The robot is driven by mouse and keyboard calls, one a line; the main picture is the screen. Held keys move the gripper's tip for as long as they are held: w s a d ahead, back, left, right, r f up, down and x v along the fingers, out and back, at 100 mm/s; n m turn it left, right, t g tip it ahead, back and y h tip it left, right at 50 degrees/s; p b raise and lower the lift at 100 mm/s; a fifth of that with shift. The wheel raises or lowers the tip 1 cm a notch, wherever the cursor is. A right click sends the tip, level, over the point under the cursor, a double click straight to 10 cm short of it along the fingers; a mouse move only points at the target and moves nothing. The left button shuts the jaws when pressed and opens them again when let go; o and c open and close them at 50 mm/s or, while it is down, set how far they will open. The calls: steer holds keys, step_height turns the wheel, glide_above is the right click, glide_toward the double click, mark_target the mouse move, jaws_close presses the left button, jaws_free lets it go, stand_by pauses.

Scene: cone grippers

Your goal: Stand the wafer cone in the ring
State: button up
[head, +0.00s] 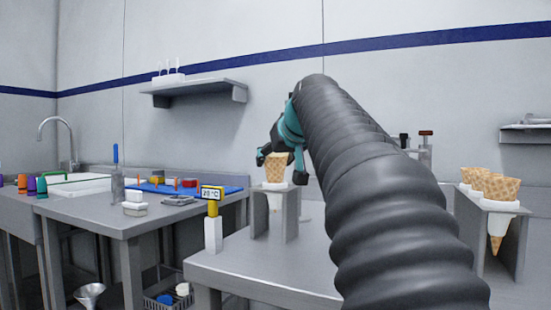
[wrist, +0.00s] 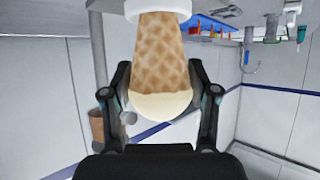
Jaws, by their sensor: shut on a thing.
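The wafer cone (head: 275,162) is a tan waffle cone, upright, with its wide end up. My gripper (head: 280,168) is shut on it from above, one finger on each side. The white ring (head: 273,186) sits on a small grey stand (head: 260,214), around the cone's lower part.
A grey holder (head: 512,238) with several cones stands at the right of the table (head: 250,272). A yellow thermometer post (head: 212,225) stands in front left. A sink counter (head: 110,215) with small tools is at the left. My arm hides the table's middle.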

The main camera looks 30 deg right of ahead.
steer(key=shift+f+b, duration=0.95)
steer(key=shift+f, duration=0.3)
steer(key=o, duration=0.8)
steer(key=v, duration=1.2)
